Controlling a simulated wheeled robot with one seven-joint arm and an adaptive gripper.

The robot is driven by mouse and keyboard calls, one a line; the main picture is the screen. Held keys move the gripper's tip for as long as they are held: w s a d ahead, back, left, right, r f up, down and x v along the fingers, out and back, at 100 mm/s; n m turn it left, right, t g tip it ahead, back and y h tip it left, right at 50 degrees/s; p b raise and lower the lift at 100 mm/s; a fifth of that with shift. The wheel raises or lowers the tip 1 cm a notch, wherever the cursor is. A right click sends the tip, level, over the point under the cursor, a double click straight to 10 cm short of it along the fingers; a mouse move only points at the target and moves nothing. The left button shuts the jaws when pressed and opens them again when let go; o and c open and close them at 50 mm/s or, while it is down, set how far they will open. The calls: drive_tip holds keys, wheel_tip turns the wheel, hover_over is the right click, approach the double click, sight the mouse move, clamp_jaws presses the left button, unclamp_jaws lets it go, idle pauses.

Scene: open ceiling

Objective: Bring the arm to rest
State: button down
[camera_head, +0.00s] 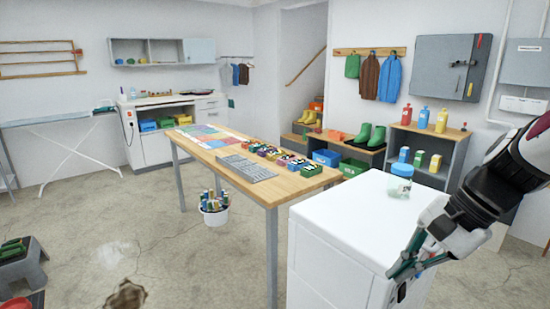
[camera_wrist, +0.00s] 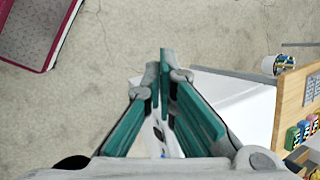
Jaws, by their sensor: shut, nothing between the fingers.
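My gripper (camera_head: 397,271) is at the right of the head view, in front of the near right part of a white boxy cabinet or appliance (camera_head: 335,235). In the wrist view my gripper (camera_wrist: 166,75) has its teal-sided fingers together, with nothing held. Part of the white top (camera_wrist: 240,98) lies behind and below the fingers there. I cannot tell how far the fingertips are from its surface. My arm reaches in from the right edge of the head view.
A jar with a blue lid (camera_head: 400,180) stands on the white top near my arm. A wooden table (camera_head: 285,190) with small boxes and a grey mat (camera_head: 246,168) stands to the left. A white bucket (camera_head: 214,212) is below it. Open concrete floor (camera_head: 150,240) lies left.

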drive_tip(key=s+a+r+n+h, duration=0.1)
drive_tip(key=s+a+n+h, duration=0.15)
drive_tip(key=s+n, duration=0.55)
drive_tip(key=s+a+r+n+h, duration=0.1)
drive_tip(key=s+n+h, duration=0.25)
drive_tip(key=s, duration=0.85)
wheel_tip(320, 180, up, 14)
drive_tip(key=t+p, duration=0.2)
drive_tip(key=p, duration=1)
drive_tip(key=shift+d+t+y, duration=0.3)
drive_tip(key=shift+d, duration=0.1)
